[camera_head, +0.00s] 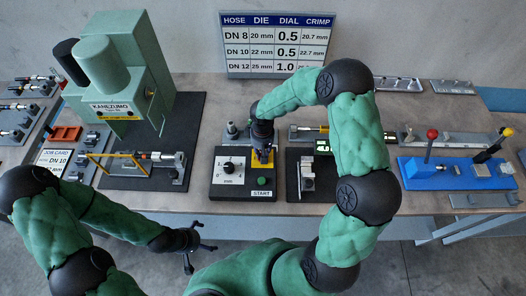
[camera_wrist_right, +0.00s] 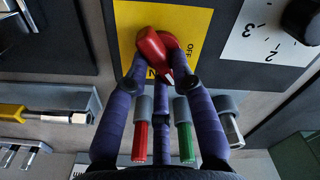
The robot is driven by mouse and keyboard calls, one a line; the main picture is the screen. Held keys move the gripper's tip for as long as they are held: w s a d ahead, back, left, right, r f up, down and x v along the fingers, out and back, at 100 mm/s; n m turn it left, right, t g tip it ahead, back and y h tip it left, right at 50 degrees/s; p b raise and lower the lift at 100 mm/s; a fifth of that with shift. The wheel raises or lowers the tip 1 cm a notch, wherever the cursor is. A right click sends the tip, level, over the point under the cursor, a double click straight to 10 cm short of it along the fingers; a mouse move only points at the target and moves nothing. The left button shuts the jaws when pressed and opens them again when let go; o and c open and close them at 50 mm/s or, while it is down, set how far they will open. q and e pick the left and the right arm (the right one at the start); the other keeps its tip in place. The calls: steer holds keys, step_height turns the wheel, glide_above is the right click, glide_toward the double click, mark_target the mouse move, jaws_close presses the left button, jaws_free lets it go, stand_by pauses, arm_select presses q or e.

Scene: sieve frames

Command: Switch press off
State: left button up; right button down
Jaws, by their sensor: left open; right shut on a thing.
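The press (camera_head: 120,75) is a pale green machine labelled KANEZUMO on a black base at the left of the table. A dark control box (camera_head: 232,192) carries a white dial, a green START button (camera_head: 262,181) and a yellow switch plate (camera_head: 262,160). In the right wrist view, the yellow plate (camera_wrist_right: 135,20) shows OFF and ON lettering and a red switch handle (camera_wrist_right: 152,45). My right gripper (camera_wrist_right: 160,75) is shut on the red handle; fingers partly hide the ON lettering. My left gripper (camera_head: 199,247) is open and empty, below the table's front edge.
A sign (camera_head: 277,43) with hose, die, dial and crimp values stands at the back. A blue fixture (camera_head: 455,173) with red and yellow knobs sits right. A job card (camera_head: 58,161) and red tray (camera_head: 66,133) are left. My right arm crosses the table's middle.

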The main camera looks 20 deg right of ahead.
mark_target(261, 153)
steer(key=n, duration=0.5)
steer(key=shift+a+n, duration=0.2)
steer(key=shift+n, duration=0.1)
steer(key=n+p, duration=0.1)
steer(key=n, duration=0.3)
steer(key=shift+a+n, duration=0.15)
steer(key=shift+n, duration=0.25)
steer(key=c, duration=1)
jaws_free()
steer(key=shift+c, duration=0.2)
step_height(261, 153, up, 12)
